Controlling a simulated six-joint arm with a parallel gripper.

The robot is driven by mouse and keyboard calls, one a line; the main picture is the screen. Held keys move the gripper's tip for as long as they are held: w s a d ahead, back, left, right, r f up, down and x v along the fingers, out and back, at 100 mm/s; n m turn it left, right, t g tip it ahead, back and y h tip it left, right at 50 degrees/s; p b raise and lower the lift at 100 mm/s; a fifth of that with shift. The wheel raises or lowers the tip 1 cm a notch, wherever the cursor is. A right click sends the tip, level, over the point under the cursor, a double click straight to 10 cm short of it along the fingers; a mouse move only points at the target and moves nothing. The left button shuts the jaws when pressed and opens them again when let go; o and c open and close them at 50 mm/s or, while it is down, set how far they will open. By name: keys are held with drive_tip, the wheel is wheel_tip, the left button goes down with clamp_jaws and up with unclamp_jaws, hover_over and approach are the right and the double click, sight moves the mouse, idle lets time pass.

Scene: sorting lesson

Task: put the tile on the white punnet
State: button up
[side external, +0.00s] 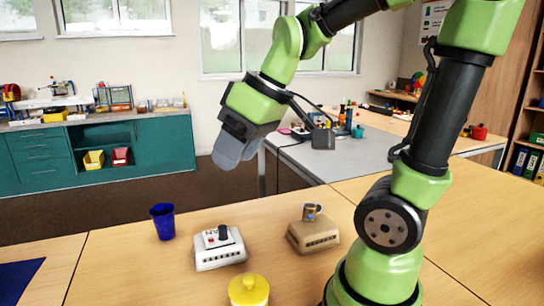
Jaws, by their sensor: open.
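The white punnet (219,258) stands upside down or closed-topped on the wooden table, left of centre, with slots along its front side. Small dark items (222,233) rest on its top, too small to name surely. I cannot pick out the tile with certainty. My gripper (232,158) is open, high above the table and behind the white punnet, its grey fingers pointing down. I see nothing between the fingers.
A tan punnet (316,242) to the right bears a small brown mug-like object (311,211). A blue cup (162,222) stands to the left, a yellow lidded pot (248,292) in front. A dark blue mat (16,278) lies far left. Bare table lies between.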

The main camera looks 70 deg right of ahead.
drive_tip(key=s+a+r+m+t, duration=0.1)
drive_tip(key=s+a+m, duration=0.2)
drive_tip(key=s, duration=0.4)
drive_tip(key=shift+a+m+t, duration=0.35)
drive_tip(key=shift+m+t, duration=0.05)
drive_tip(key=shift+m, duration=0.2)
